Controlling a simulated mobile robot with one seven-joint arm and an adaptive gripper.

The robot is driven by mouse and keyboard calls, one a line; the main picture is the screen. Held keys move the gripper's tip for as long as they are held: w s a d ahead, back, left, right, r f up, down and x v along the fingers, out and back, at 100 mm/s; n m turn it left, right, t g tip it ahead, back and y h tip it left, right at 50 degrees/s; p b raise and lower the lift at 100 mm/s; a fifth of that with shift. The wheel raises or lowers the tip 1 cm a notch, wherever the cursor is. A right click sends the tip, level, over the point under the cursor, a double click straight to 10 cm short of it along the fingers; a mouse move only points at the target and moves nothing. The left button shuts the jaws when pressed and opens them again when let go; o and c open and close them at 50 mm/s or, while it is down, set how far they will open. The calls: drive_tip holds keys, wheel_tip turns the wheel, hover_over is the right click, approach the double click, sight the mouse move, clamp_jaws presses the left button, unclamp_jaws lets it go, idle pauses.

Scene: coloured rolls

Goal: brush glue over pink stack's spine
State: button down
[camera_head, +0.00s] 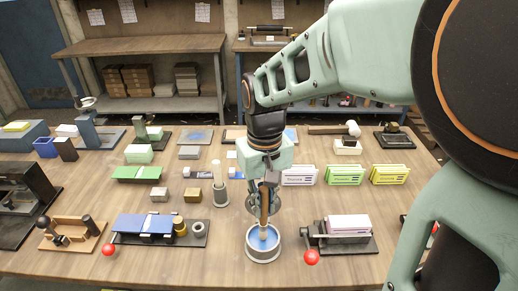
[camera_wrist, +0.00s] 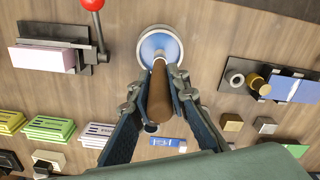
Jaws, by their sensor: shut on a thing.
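My gripper (camera_head: 264,203) is shut on the wooden handle of a brush (camera_wrist: 160,95) and points down over the glue pot. The glue pot (camera_head: 263,255) is a round grey cup with blue glue, at the front middle of the bench. The brush's lower end is at or inside the pot's mouth; I cannot tell how deep. The pot shows at the top of the wrist view (camera_wrist: 160,47). The pink stack (camera_head: 348,224) lies in a dark clamp press (camera_head: 345,244) right of the pot. It is at the upper left of the wrist view (camera_wrist: 42,59).
A press with a blue stack (camera_head: 158,224) stands left. A grey holder with a white cylinder (camera_head: 220,195) is behind the pot.

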sight(264, 188)
drive_tip(key=shift+s+f+b, duration=0.1)
drive_tip(key=shift+f+b, duration=0.2)
drive_tip(key=shift+f, duration=0.25)
idle(1.4)
drive_tip(key=shift+r+p, duration=2.9)
drive_tip(key=shift+r, duration=0.7)
drive_tip(key=shift+f, duration=0.1)
